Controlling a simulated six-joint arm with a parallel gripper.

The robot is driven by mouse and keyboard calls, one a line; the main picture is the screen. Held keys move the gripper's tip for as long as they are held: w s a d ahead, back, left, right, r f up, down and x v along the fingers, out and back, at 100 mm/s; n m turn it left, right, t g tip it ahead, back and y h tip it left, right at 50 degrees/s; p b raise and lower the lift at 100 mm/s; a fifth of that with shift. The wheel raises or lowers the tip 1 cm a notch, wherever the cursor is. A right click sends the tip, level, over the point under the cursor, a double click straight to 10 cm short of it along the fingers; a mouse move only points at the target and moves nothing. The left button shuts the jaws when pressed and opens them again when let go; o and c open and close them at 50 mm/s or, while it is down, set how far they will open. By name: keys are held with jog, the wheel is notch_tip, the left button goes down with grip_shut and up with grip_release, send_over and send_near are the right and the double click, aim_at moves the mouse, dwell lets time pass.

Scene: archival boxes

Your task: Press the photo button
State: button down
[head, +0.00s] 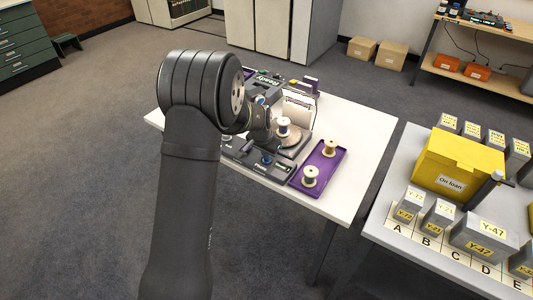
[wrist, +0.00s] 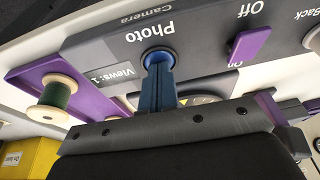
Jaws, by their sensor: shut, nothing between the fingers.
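The photo button (wrist: 158,56) is a round blue button on a dark grey panel, under the word "Photo" in the wrist view. My gripper (wrist: 159,72) is shut and empty. Its blue fingertips are right at the button and cover part of it; I cannot tell whether they touch it or press it down. In the head view the blue photo button (head: 267,160) shows on the front panel, and my arm hides most of the gripper. A small display (wrist: 108,76) beside the button reads "Views: 1".
A purple switch (wrist: 249,45) stands between "Off" and "On" on the panel. A purple tray (head: 333,158) with thread spools lies beside the device, and another spool (head: 283,127) stands on a round turntable. A yellow box (head: 455,165) is on the right table.

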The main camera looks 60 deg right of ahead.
aim_at(265, 165)
jog(key=shift+a+f, duration=0.25)
jog(key=shift+f, duration=0.25)
jog(key=r, duration=0.4)
jog(key=shift+s+d+r, duration=0.15)
jog(key=shift+d+r, duration=0.05)
jog(key=shift+d, duration=0.15)
jog(key=v, duration=1)
jog(key=shift+r, duration=0.25)
jog(key=shift+d, duration=0.1)
